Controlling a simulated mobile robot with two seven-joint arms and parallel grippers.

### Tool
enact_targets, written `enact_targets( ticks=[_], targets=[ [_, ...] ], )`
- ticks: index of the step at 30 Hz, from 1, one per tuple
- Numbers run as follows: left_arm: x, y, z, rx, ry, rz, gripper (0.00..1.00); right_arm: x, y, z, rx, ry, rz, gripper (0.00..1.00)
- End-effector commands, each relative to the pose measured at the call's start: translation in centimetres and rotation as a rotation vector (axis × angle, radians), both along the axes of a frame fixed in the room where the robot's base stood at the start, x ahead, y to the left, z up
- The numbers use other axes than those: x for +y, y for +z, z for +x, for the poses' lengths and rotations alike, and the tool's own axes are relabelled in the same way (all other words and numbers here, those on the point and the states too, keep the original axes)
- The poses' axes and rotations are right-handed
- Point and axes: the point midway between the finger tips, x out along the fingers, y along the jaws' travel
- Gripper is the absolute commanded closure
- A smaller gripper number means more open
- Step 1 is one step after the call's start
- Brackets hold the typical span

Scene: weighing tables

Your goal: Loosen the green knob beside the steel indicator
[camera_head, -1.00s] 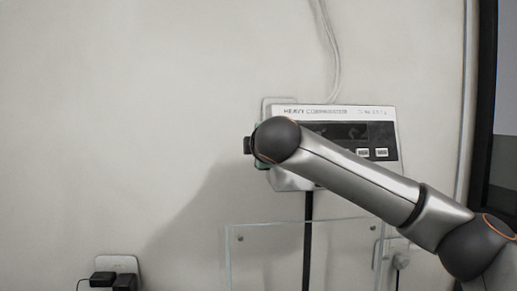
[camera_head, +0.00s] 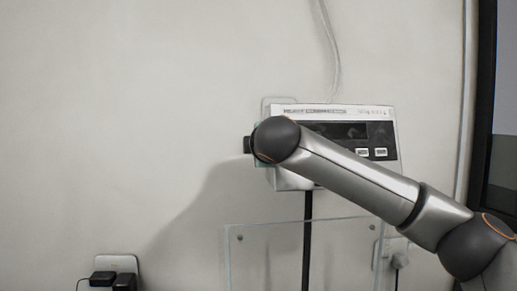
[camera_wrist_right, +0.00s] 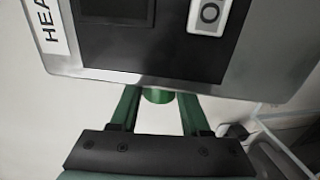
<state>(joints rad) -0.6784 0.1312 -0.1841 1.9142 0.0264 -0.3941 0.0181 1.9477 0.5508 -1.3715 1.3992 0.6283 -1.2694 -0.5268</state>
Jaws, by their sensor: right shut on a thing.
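The steel indicator (camera_head: 386,131), a box with a dark front panel and buttons, is on the wall in the head view, partly covered by my right arm. It also fills the top of the right wrist view (camera_wrist_right: 170,62). The green knob (camera_wrist_right: 158,95) shows at the indicator's edge in the right wrist view, partly hidden by the housing. My right gripper (camera_wrist_right: 159,108) has its green fingers on either side of the knob and is shut on it. The fingertips are partly hidden by the indicator's edge. The head view hides the knob behind my right arm. My left gripper is not in view.
A clear panel (camera_head: 262,262) stands below the indicator, with a dark post (camera_head: 308,215) behind it. A wall socket with black plugs (camera_head: 115,280) is at lower left. A cable (camera_head: 330,50) runs above the indicator. The wall to the left is bare.

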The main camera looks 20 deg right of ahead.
Motion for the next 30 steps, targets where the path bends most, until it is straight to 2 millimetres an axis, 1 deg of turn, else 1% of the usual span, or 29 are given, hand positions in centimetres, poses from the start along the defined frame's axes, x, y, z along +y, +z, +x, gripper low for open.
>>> enact_targets(
  ticks=[5,12,18,24,30],
  targets=[
    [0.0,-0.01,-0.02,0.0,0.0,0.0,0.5,-0.04,0.13,0.08,0.058,-0.005,0.016,1.0],
    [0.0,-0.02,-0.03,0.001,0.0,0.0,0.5,0.01,0.16,0.08,0.238,-0.004,0.054,1.0],
    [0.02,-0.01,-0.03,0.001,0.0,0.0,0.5,-0.05,0.26,0.08,0.352,-0.005,0.077,1.0],
    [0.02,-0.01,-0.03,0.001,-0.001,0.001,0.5,-0.07,0.33,0.08,0.434,-0.005,0.093,1.0],
    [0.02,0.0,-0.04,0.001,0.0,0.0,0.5,-0.01,0.17,0.01,0.479,-0.001,0.097,1.0]
  ],
)
